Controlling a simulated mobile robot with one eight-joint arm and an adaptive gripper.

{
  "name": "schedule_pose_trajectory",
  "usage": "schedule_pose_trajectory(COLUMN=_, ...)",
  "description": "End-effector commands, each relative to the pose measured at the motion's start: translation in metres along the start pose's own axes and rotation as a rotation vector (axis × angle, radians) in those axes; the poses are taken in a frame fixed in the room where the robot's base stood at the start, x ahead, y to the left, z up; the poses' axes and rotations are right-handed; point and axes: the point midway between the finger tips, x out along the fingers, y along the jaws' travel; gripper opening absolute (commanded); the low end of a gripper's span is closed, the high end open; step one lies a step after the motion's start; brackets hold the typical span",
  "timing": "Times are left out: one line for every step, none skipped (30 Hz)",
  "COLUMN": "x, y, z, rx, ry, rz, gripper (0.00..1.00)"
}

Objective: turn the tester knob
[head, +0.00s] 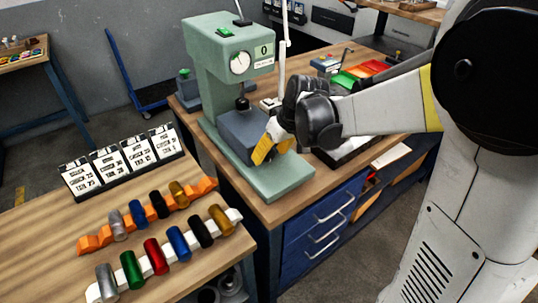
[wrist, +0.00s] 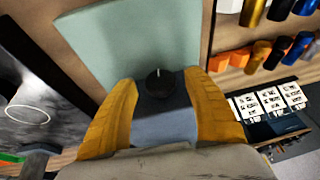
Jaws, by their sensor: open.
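The tester is a pale green machine (head: 215,60) with a round white dial (head: 240,63), standing on the bench in the head view. A blue-grey block (head: 238,128) sits on its base. In the wrist view a round black knob (wrist: 160,84) with a white mark sits at the block (wrist: 162,128), between my two yellow fingers. My gripper (head: 268,150) is open beside the block. In the wrist view my gripper (wrist: 161,88) shows a gap on both sides of the knob.
A rack of colored cylinders (head: 180,244) and black-and-white cards (head: 125,160) stand on the near-left table. Blue drawers (head: 318,225) are under the bench. Colored trays (head: 362,74) lie behind my arm. The tester's column rises close to my gripper.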

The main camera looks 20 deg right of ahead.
Motion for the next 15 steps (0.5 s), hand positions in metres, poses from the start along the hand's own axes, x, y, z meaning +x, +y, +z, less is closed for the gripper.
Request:
schedule_pose_trajectory(x=-0.009, y=0.0, z=0.001, rx=0.002, ry=0.0, rz=0.0, gripper=0.59)
schedule_pose_trajectory(x=-0.015, y=0.0, z=0.001, rx=0.002, ry=0.0, rz=0.0, gripper=0.59)
schedule_pose_trajectory(x=-0.024, y=0.0, z=0.001, rx=0.003, ry=0.0, rz=0.0, gripper=0.59)
schedule_pose_trajectory(x=-0.03, y=0.0, z=0.001, rx=0.003, ry=0.0, rz=0.0, gripper=0.59)
schedule_pose_trajectory(x=-0.038, y=0.0, z=0.001, rx=0.002, ry=0.0, rz=0.0, gripper=0.59)
schedule_pose_trajectory(x=-0.047, y=0.0, z=0.001, rx=0.001, ry=0.0, rz=0.0, gripper=0.59)
schedule_pose_trajectory(x=-0.054, y=-0.001, z=0.002, rx=0.001, ry=0.0, rz=0.0, gripper=0.59)
schedule_pose_trajectory(x=-0.06, y=0.0, z=0.001, rx=0.002, ry=0.0, rz=0.0, gripper=0.59)
schedule_pose_trajectory(x=-0.069, y=0.0, z=0.001, rx=0.002, ry=0.0, rz=0.0, gripper=0.59)
schedule_pose_trajectory(x=-0.075, y=0.0, z=0.001, rx=0.002, ry=0.0, rz=0.0, gripper=0.59)
schedule_pose_trajectory(x=-0.081, y=0.0, z=0.001, rx=0.002, ry=0.0, rz=0.0, gripper=0.59)
schedule_pose_trajectory(x=-0.087, y=0.0, z=0.001, rx=0.001, ry=-0.001, rz=0.0, gripper=0.59)
schedule_pose_trajectory(x=-0.091, y=0.0, z=0.001, rx=0.001, ry=-0.001, rz=0.0, gripper=0.59)
schedule_pose_trajectory(x=-0.095, y=0.0, z=0.001, rx=0.0, ry=-0.001, rz=0.0, gripper=0.59)
schedule_pose_trajectory(x=-0.1, y=0.0, z=0.001, rx=0.0, ry=-0.001, rz=0.0, gripper=0.59)
